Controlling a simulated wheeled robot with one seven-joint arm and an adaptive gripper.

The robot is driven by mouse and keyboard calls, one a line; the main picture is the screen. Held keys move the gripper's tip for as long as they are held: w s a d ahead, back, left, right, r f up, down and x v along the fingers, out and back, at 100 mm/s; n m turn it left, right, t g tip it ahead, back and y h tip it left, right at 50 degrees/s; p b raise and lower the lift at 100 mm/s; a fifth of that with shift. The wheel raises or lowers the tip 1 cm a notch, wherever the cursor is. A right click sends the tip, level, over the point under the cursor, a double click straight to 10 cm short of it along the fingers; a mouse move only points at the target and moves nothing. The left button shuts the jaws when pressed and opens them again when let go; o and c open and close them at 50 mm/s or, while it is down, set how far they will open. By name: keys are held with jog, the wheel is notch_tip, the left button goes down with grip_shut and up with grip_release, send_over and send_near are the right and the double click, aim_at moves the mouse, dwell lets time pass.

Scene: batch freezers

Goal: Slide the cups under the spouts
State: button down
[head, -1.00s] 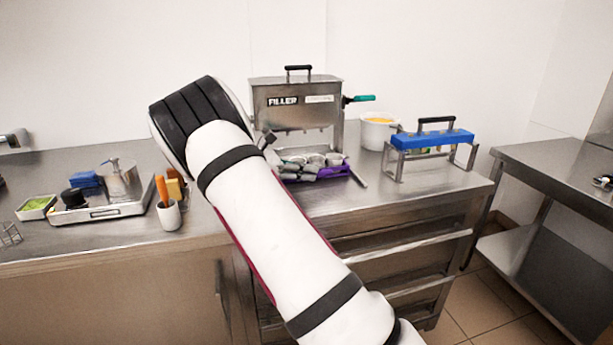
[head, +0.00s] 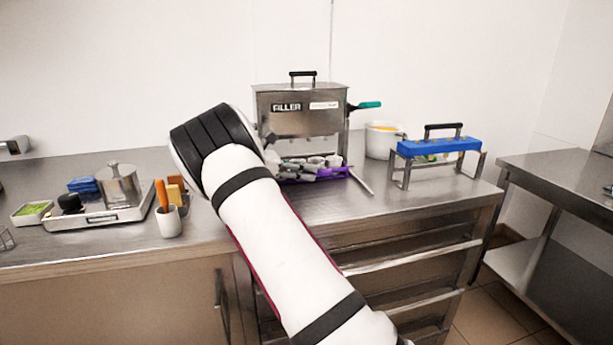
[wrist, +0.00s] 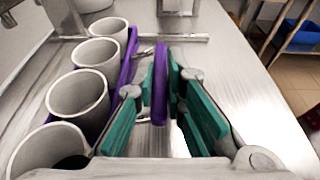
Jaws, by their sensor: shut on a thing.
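The steel filler (head: 300,108) stands on the counter with small spouts under its tank. A purple tray (head: 338,174) with a row of pale grey cups (head: 333,161) sits low at the filler's front. In the wrist view the several cups (wrist: 78,93) stand upright in a line along the left, beside the purple tray's edge (wrist: 130,55). My gripper (wrist: 160,90) is shut on the tray's purple handle (wrist: 160,80), its green pads on either side. My arm hides part of the counter in the head view. Exact alignment of cups and spouts cannot be told.
A white tub (head: 380,142) and a blue-topped steel stand (head: 438,147) are right of the filler. A steel tray with a pot (head: 118,185) and a white utensil cup (head: 168,220) are left. The front right counter is clear.

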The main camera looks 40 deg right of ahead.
aim_at(305, 161)
jog(key=shift+w+d+b, duration=0.45)
jog(key=shift+w+b, duration=0.25)
jog(key=shift+w, duration=0.5)
jog(key=shift+w+d+b, duration=0.45)
jog(key=shift+w+b, duration=0.25)
jog(key=shift+w, duration=0.45)
jog(key=shift+w+d+b, duration=0.45)
jog(key=shift+w+b, duration=0.25)
jog(key=shift+w, duration=0.5)
jog(key=c, duration=1.6)
grip_release()
jog(key=shift+o, duration=0.2)
jog(key=shift+a, duration=0.1)
